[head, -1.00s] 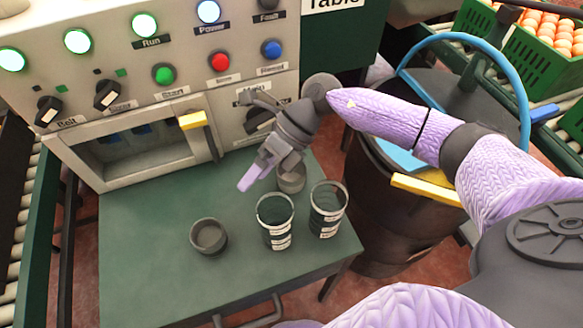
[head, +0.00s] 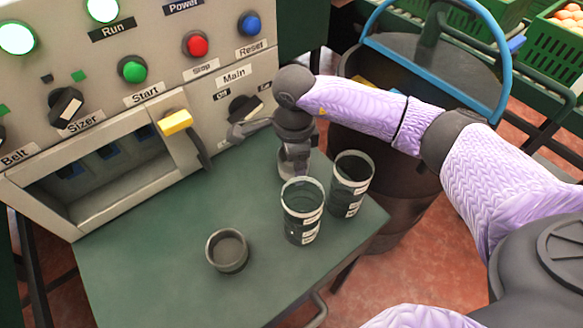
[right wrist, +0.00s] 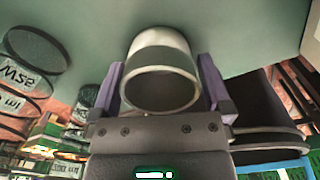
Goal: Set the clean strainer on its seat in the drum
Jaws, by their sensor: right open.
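My right gripper (head: 294,168) reaches down behind the two tall cups on the green table. In the right wrist view its open fingers (right wrist: 162,75) stand on either side of a small grey cup (right wrist: 160,50), which also shows partly hidden in the head view (head: 286,167). I cannot tell whether the fingers touch it. A dark drum (head: 385,195) stands at the table's right, partly behind my right arm, with a blue hoop (head: 504,75) over it. Its seat is hidden. I cannot tell which thing is the clean strainer. My left gripper is out of view.
Two tall labelled cups (head: 303,222) (head: 349,190) stand close in front of my right gripper. A low grey cup (head: 227,252) stands at the front. A control panel (head: 100,60) rises behind the table (head: 150,265). Green crates of oranges (head: 555,50) are at the far right.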

